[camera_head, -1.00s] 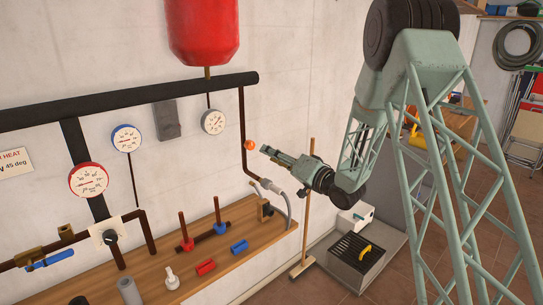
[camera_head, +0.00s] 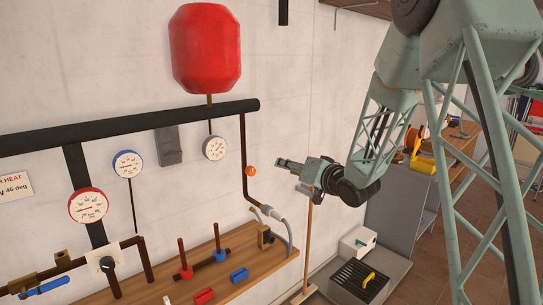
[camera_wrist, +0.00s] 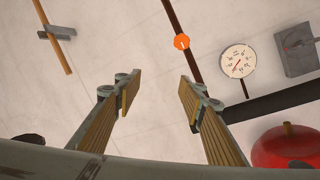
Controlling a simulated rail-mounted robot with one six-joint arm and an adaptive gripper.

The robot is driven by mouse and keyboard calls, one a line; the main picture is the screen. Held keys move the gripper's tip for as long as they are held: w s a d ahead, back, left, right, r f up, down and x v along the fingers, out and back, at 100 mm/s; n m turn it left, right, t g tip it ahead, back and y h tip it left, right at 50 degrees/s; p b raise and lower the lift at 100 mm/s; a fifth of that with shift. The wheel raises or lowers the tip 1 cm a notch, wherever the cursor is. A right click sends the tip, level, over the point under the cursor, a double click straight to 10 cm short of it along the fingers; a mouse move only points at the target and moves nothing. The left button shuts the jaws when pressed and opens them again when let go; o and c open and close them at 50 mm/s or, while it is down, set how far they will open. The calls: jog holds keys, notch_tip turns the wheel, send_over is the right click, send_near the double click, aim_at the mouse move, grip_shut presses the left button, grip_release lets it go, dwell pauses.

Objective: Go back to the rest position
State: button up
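My gripper (camera_head: 283,163) is held out in the air in front of the white wall, to the right of the brown pipe with the orange ball (camera_head: 251,171). In the wrist view my gripper's two fingers (camera_wrist: 160,85) stand wide apart with nothing between them. The orange ball (camera_wrist: 182,42) and a round white gauge (camera_wrist: 238,61) show beyond the fingertips in that view. My gripper touches nothing that I can see.
A wooden shelf (camera_head: 240,262) with red and blue valve parts runs along the wall. A red tank (camera_head: 206,50) hangs above a black pipe (camera_head: 120,129). A grey unit with a black grate (camera_head: 358,281) stands low at the right. Open air surrounds my gripper.

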jog(key=s+d+r+g+h, duration=0.1)
jog(key=s+d+r+h, duration=0.3)
jog(key=s, duration=0.5)
jog(key=s+d+r+g+h, duration=0.1)
jog(key=s+d+r, duration=0.2)
jog(key=s+d, duration=0.4)
jog(key=s+d+r+g+h, duration=0.2)
jog(key=s+d+r+h, duration=0.15)
jog(key=s, duration=0.65)
jog(key=s+f+g, duration=0.1)
jog(key=s+g, duration=0.1)
jog(key=s, duration=1.8)
jog(key=s+f+g, duration=0.2)
jog(key=s+g, duration=0.1)
jog(key=s, duration=1.8)
jog(key=shift+f+n+g+y, duration=0.25)
jog(key=shift+n+g+y, duration=0.05)
jog(key=shift+y, duration=0.15)
